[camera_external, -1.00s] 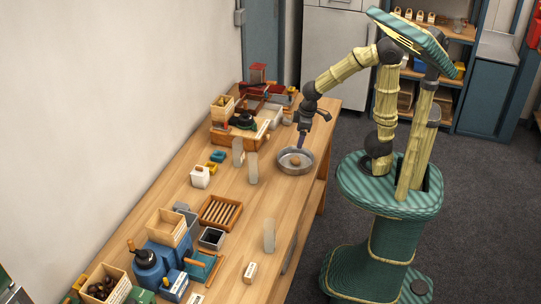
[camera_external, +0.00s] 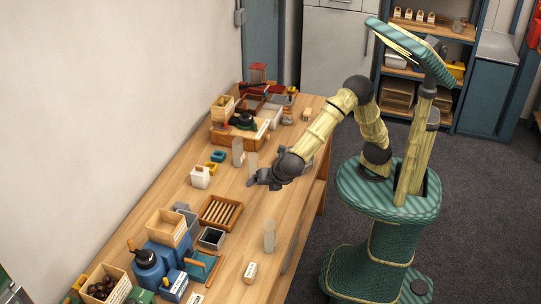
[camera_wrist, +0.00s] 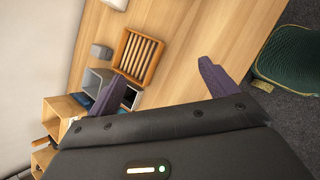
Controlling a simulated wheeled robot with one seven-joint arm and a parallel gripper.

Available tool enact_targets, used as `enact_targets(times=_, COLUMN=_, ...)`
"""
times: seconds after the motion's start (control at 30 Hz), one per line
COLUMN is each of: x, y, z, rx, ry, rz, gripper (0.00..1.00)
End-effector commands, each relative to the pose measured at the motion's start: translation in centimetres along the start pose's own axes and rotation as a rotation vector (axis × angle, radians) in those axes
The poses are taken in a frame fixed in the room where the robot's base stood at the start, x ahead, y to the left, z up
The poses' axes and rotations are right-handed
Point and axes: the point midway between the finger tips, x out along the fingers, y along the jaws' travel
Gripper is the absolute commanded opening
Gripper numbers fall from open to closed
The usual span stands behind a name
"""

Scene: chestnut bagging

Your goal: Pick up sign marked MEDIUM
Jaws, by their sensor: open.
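Small pale wooden blocks with white labels stand on the workbench (camera_external: 235,210); the lettering is too small to read, so I cannot tell which is marked MEDIUM. One labelled block (camera_external: 250,272) is near the front edge. Another small block (camera_external: 306,114) is at the far end. My gripper (camera_external: 254,183) is over the middle of the bench, apart from these blocks. In the wrist view its two fingers are spread wide with nothing between them (camera_wrist: 168,80).
A slatted wooden tray (camera_external: 220,212) lies left of my gripper, beside a dark box (camera_external: 211,238). Pale upright pieces (camera_external: 238,152) (camera_external: 269,235) stand nearby. A blue machine (camera_external: 165,262) and wooden boxes fill the near left. My forearm mostly hides the metal pan.

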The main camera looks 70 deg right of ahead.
Motion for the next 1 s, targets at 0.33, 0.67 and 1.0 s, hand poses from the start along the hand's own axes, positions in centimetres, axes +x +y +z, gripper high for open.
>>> enact_targets(times=0.33, x=-9.3, y=2.6, z=-13.8, rx=-0.518, ry=-0.199, rz=0.322, gripper=0.85)
enact_targets(times=0.67, x=-16.4, y=1.1, z=-21.8, rx=-0.752, ry=-0.345, rz=0.523, gripper=0.85)
enact_targets(times=1.0, x=-11.1, y=-1.9, z=-28.0, rx=-0.799, ry=-0.383, rz=0.560, gripper=0.85)
